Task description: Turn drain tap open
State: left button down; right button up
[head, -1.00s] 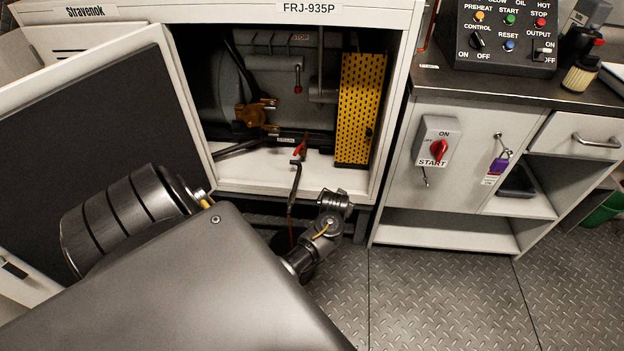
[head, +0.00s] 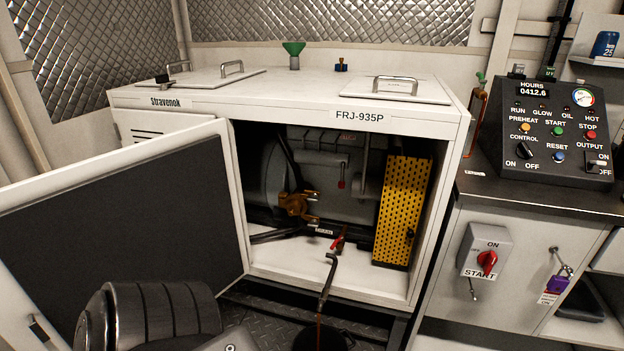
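The drain tap (head: 338,243) has a small red handle and sits low inside the open cabinet, beside a label reading DRAIN (head: 324,231). Its handle tilts up to the right; whether the tap is open or shut I cannot tell. A dark drain hose (head: 328,277) runs from the tap down over the cabinet's front sill. A thin orange-brown line shows below the hose's lower end. A dark shape at the bottom edge below it is cut off and unclear. Parts of my arm show at the bottom left, but neither gripper is in view.
The cabinet door (head: 120,225) stands open to the left. A yellow perforated guard (head: 403,210) stands right of the tap, and an orange-brown fitting (head: 297,205) is left of it. A control panel (head: 550,135) and red rotary switch (head: 487,261) are at the right.

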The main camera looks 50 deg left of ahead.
aim_at(341, 237)
jog(key=u, duration=0.7)
jog(key=i, duration=1.05)
jog(key=u, duration=0.4)
